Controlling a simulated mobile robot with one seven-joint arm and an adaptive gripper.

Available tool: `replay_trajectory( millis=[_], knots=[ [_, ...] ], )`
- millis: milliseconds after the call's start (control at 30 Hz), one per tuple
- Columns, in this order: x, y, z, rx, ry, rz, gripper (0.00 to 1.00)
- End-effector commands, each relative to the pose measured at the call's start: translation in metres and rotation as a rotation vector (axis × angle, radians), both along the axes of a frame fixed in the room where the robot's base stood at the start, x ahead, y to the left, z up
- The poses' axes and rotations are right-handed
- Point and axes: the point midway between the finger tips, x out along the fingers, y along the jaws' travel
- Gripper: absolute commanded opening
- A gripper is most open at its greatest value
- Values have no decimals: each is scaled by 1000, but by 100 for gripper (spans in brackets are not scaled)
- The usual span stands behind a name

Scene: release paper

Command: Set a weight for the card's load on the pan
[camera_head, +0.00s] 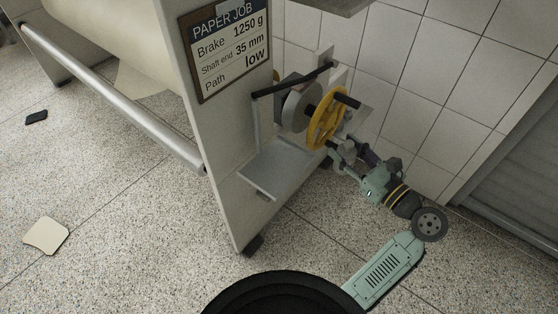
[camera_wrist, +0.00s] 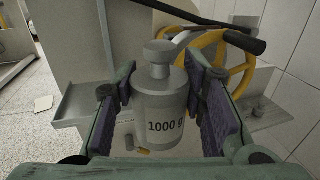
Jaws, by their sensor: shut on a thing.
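The card (camera_head: 230,48) on the machine's side panel reads Brake 1250 g, shaft end 35 mm, path low. My gripper (camera_head: 345,153) is at the right of the machine, just below the yellow handwheel. In the wrist view my gripper (camera_wrist: 163,108) is shut on a grey knobbed weight (camera_wrist: 160,100) marked 1000 g, held upright between the pads. A flat grey plate (camera_head: 272,170), which looks like the pan, juts from the panel's lower part, to the left of my gripper in the head view. It also shows at the left of the wrist view (camera_wrist: 78,104), with nothing seen on it.
A yellow handwheel (camera_head: 317,122) and a black lever (camera_head: 293,79) stick out above the plate. The tiled wall (camera_head: 420,75) is close on the right. A beige square (camera_head: 46,236) and a small dark object (camera_head: 37,117) lie on the floor at left.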

Motion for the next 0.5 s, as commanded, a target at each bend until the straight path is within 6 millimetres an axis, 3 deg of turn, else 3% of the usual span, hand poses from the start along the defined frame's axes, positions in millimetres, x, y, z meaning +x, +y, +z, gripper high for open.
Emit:
replay_trajectory(
  millis=[500],
  knots=[
    [51,96,-5,3,-4,9,0]
  ],
)
